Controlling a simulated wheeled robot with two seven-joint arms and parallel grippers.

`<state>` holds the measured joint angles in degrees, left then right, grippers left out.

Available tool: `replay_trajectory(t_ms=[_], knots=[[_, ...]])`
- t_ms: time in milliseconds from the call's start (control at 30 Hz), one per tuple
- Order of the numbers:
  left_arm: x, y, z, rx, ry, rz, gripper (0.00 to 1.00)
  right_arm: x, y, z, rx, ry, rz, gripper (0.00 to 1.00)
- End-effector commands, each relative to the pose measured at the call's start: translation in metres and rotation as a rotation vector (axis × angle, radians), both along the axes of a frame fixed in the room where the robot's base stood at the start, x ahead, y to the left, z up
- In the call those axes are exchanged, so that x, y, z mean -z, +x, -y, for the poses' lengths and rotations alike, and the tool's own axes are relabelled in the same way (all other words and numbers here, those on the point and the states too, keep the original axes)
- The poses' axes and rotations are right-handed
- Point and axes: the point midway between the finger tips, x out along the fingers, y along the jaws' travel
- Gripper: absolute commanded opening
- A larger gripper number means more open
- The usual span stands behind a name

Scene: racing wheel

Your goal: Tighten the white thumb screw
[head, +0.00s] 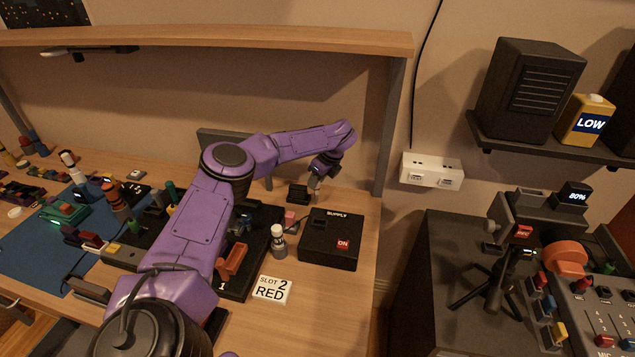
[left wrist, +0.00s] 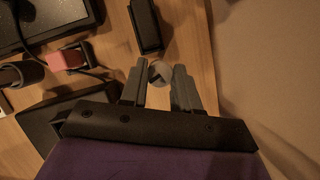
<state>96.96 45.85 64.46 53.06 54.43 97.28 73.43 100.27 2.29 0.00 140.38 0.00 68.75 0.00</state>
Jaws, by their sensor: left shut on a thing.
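My left gripper (head: 316,182) is low over the back right of the desk, near the wall. In the left wrist view its two grey fingers (left wrist: 160,67) stand on either side of a small pale round piece (left wrist: 161,73), which looks like the white thumb screw. The fingers are shut on it. Its face shows a darker wedge. What it is set in, and whether it is seated, I cannot tell. In the head view the wrist mostly hides it. My right gripper is not in view.
A small black block (head: 298,194) stands just left of the gripper. A black SUPPLY box (head: 328,256) with a red ON switch lies in front. A SLOT 2 RED card (head: 271,290) lies nearer. The desk's shelf post (head: 388,130) rises close on the right.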

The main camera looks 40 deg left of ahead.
Motion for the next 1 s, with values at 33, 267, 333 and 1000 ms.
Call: replay_trajectory(t_ms=[33, 267, 333, 1000], knots=[[0.004, 0.000, 0.000, 0.036, -0.001, 0.003, 0.00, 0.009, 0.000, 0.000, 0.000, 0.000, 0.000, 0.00], [0.005, -0.002, 0.000, 0.247, -0.002, 0.004, 0.00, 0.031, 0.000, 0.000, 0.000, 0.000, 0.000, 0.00], [0.005, -0.002, 0.000, 0.315, -0.002, 0.003, 0.00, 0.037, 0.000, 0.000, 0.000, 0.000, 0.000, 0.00], [0.001, -0.005, -0.002, 0.950, -0.001, 0.002, 0.00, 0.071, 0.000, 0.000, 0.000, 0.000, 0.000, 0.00]])
